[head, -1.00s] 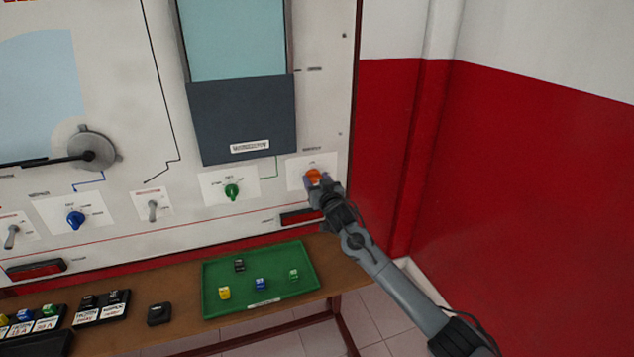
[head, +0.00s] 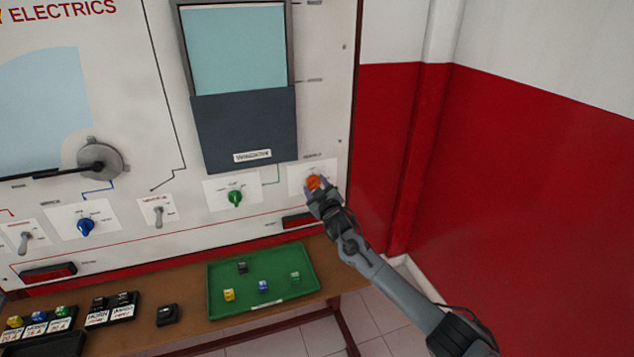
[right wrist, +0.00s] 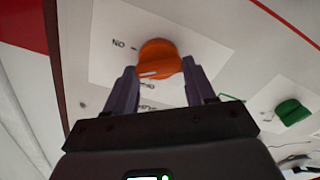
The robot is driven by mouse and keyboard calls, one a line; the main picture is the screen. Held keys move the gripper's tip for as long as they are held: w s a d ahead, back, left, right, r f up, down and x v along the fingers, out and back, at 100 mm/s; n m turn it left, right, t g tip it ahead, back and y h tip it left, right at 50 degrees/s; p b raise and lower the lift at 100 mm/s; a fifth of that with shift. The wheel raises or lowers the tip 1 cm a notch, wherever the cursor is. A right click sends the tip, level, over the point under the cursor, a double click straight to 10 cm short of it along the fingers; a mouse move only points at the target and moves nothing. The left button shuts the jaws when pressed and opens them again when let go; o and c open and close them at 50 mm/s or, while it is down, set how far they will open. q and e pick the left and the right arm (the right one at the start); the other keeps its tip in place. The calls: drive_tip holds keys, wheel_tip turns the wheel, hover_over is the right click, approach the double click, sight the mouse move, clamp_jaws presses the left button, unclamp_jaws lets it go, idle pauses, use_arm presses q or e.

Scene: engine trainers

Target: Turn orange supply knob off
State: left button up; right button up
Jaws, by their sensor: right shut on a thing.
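The orange supply knob (head: 314,182) sits on a white label plate at the right side of the panel. In the right wrist view the orange knob (right wrist: 158,60) fills the space between my fingertips, with a short white mark on its lower edge. An "ON" label shows upside down to its left; the lettering below it is partly hidden. My right gripper (head: 316,187) is shut on the knob, one purple-grey finger on each side, as the right wrist view (right wrist: 160,78) also shows. My left gripper is out of view.
A green knob (head: 235,198), a toggle switch (head: 159,215) and a blue knob (head: 86,227) lie left along the panel. Below, a green tray (head: 235,308) with small coloured blocks stands on a brown bench. A red and white wall rises at right.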

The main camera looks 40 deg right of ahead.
drive_tip(key=n+p, duration=0.1)
drive_tip(key=n, duration=0.1)
drive_tip(key=shift+r+n, duration=0.1)
drive_tip(key=shift+n, duration=0.3)
drive_tip(key=n+p, duration=0.1)
drive_tip(key=n, duration=0.1)
drive_tip(key=shift+n, duration=0.4)
drive_tip(key=n, duration=0.1)
drive_tip(key=n+p, duration=0.1)
drive_tip(key=n, duration=0.2)
drive_tip(key=shift+a+f+n+p, duration=0.1)
drive_tip(key=shift+f+n+p, duration=0.2)
drive_tip(key=shift+p, duration=0.1)
drive_tip(key=shift+n, duration=0.6)
drive_tip(key=o, duration=1)
drive_tip(key=shift+o, duration=0.2)
drive_tip(key=shift+s, duration=0.1)
